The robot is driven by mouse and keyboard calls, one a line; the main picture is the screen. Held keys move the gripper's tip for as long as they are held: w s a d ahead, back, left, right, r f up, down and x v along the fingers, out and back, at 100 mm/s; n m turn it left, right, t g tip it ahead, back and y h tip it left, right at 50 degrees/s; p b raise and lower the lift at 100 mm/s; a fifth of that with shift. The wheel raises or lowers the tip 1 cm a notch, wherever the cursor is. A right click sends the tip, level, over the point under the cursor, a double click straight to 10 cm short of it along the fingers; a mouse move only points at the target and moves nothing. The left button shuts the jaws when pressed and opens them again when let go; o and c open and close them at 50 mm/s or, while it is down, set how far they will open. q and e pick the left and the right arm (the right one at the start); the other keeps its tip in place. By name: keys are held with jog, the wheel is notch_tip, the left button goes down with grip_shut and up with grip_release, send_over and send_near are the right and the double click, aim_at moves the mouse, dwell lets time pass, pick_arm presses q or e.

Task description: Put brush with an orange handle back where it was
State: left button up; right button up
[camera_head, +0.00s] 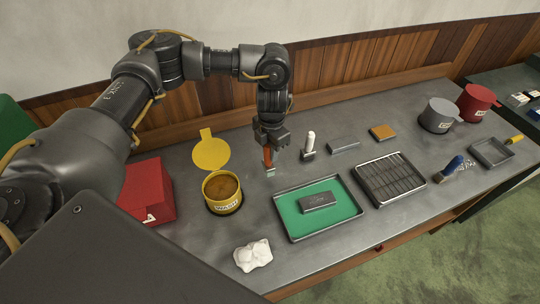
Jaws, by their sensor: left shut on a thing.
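My left gripper (271,140) is shut on the brush with an orange handle (267,158). The brush is upright, with its pale end low at the table surface; I cannot tell whether it touches the table. Part of the handle is hidden between the fingers. The brush stands behind the green-lined tray (284,216) and to the right of the yellow tin (222,204). A white-handled brush (310,141) stands upright just to its right. My right gripper is not in view.
A dark block (318,201) lies in the green-lined tray. A slotted metal tray (391,179), grey block (343,144), orange-topped block (383,132) and blue-handled brush (452,167) lie to the right. A red box (147,191) and crumpled white cloth (253,255) are at left and front.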

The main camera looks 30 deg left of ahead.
pick_arm(q)
jog(key=shift+f, duration=0.45)
jog(key=shift+w+a+f+p, duration=0.15)
jog(key=shift+f+p, duration=0.45)
jog(key=shift+f, duration=0.7)
jog(key=shift+f, duration=0.1)
jog(key=o, duration=1)
